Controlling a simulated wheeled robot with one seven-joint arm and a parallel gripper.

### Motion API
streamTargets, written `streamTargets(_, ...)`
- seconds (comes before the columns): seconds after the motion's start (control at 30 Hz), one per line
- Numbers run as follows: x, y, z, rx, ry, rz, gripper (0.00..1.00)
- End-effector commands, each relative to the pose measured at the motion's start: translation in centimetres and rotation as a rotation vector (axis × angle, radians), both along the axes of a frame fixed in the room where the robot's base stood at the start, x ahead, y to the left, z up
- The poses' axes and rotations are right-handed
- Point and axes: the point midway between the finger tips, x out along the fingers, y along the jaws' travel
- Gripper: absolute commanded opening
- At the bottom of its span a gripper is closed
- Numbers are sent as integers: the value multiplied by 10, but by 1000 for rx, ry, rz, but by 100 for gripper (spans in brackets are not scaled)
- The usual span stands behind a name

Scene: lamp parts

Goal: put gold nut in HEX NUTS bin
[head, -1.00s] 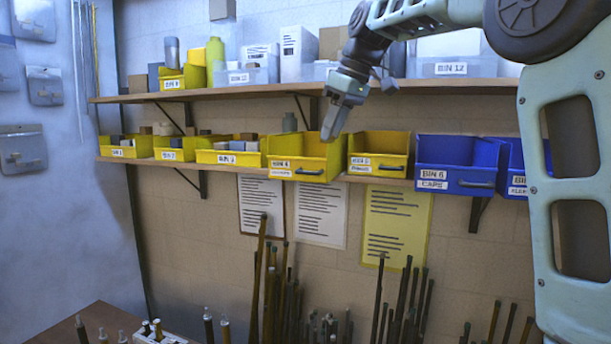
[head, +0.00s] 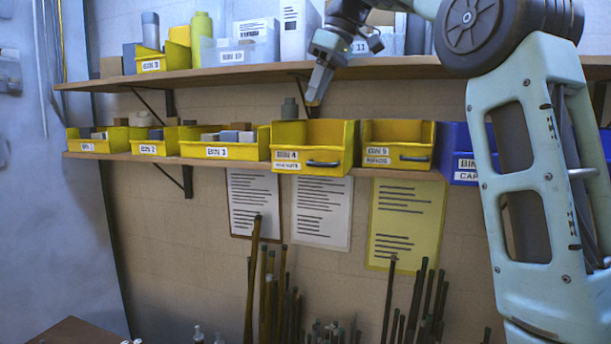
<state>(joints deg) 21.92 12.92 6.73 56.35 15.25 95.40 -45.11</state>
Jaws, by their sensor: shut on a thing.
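My gripper (head: 316,98) points down, its tips a little above the open top of a yellow bin in the picture. That bin is labelled BIN 4 (head: 326,164), with a small second line that looks like HEX NUTS. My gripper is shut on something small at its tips. A small gold-orange patch shows there, in keeping with the gold nut, but its shape is too small to make out. The inside floor of BIN 4 is hidden by its front wall. How far the gripper is from the bin in depth is hard to tell.
The yellow BIN 5 (head: 398,160) stands right of BIN 4, and yellow BIN 3 (head: 232,151) stands left. A blue bin (head: 458,150) is partly behind my arm. An upper shelf (head: 215,78) with containers runs close by my gripper. Rods stand below.

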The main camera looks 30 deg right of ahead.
Motion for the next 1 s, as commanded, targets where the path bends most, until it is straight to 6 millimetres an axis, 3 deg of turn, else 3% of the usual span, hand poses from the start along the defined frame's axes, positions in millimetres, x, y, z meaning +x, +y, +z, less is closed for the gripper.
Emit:
streamTargets(0.1, 0, 0, -18, 0, 0, 0, 0)
streamTargets(0.47, -1, 0, -45, 0, 0, 0, 0)
streamTargets(0.7, -1, 0, -83, 0, 3, -1, 0)
streamTargets(1.0, -2, 0, -112, 0, 3, -1, 0)
